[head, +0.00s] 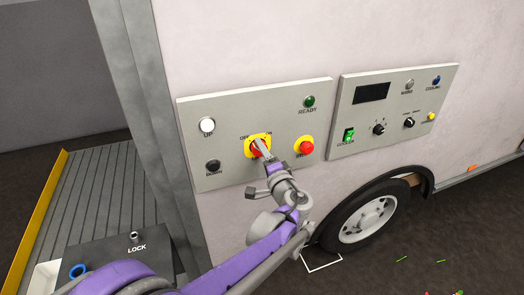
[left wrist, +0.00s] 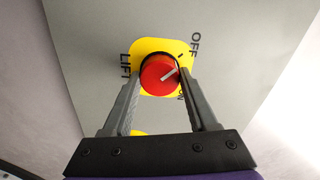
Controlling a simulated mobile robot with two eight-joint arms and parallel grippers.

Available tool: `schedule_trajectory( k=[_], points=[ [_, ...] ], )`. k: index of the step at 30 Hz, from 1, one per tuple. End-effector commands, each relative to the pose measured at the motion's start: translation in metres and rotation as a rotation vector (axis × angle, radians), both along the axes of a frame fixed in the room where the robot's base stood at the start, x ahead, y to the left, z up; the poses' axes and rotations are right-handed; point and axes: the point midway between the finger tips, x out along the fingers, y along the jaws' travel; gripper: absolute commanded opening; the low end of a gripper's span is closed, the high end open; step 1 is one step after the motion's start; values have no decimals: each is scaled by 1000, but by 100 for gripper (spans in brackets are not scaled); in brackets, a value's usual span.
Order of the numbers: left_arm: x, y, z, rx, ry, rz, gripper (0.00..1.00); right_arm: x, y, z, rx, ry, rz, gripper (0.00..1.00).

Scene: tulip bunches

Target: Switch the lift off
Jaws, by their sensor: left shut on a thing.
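The red lift knob (left wrist: 157,84) sits on a yellow plate (left wrist: 143,49), labelled LIFT, OFF and ON in the left wrist view. The knob's white pointer line lies between the OFF and ON labels, pointing right and slightly up. My left gripper (left wrist: 161,75) has a finger on each side of the knob and is shut on it. In the head view my left gripper (head: 261,148) reaches the knob on the grey lift panel (head: 230,118) and partly covers it. My right gripper is out of view.
A red stop button (head: 306,148) is right of the knob. A black DOWN button (head: 212,166), a white UP button (head: 207,125) and a green READY lamp (head: 309,102) share the panel. A cooler panel (head: 390,133) is further right. A LOCK box (head: 120,246) stands lower left.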

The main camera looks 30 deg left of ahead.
Motion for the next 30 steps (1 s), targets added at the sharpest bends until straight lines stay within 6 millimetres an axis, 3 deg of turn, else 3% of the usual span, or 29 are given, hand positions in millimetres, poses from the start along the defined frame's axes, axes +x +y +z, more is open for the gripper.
schedule_trajectory(
  k=[15, 16, 18, 21, 30],
  points=[
    [0, 0, 0, -14, -15, 0, 3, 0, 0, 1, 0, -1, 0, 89],
    [0, 0, 0, -14, -15, 0, 62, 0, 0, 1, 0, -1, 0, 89],
    [0, 0, 0, -14, -15, 0, 75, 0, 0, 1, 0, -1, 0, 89],
    [0, 0, 0, -13, -14, 0, 89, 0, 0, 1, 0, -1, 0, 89],
    [-1, -2, 0, -12, -14, 0, 89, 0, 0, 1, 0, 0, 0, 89]
  ],
)
